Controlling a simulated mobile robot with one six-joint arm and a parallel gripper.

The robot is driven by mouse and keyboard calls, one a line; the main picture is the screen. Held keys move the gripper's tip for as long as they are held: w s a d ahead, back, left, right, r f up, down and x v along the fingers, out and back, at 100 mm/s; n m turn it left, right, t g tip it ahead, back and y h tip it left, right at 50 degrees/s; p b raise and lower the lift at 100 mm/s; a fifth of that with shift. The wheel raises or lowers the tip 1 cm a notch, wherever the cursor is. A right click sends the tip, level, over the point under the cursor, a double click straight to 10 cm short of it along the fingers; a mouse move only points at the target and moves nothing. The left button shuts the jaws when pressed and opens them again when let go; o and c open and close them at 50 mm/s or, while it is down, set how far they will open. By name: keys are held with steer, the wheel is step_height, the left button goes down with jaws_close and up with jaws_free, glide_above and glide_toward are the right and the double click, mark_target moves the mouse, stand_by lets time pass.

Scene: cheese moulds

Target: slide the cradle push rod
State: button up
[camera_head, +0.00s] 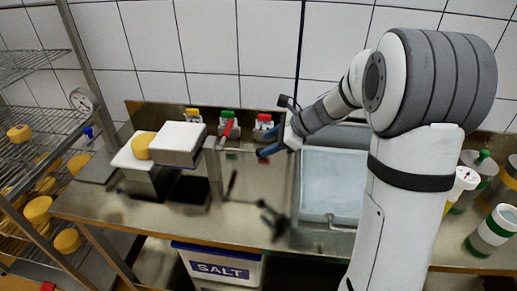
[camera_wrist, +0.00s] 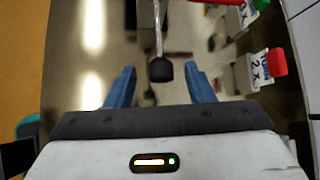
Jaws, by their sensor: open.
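In the wrist view a thin metal rod with a black knob (camera_wrist: 160,70) points toward my gripper (camera_wrist: 159,72). The knob lies between the two blue fingertips, with a gap on each side. The fingers are open and hold nothing. In the head view my gripper (camera_head: 270,151) is above the counter, to the right of the press-like stand (camera_head: 212,165) with a white block (camera_head: 178,143). A red handle (camera_head: 227,130) stands near that stand. I cannot make out the black knob in the head view.
Label holders with yellow (camera_head: 192,114), green (camera_head: 228,115) and red (camera_head: 264,118) tops stand along the back wall. A sink (camera_head: 330,220) is right of my gripper. Bottles (camera_head: 480,170) stand at the far right. A wire rack (camera_head: 50,130) with cheeses is at left.

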mark_target(259, 149)
steer(key=x, duration=0.5)
steer(key=shift+a+f, duration=0.1)
steer(key=shift+a, duration=0.05)
jaws_close()
stand_by(0.4)
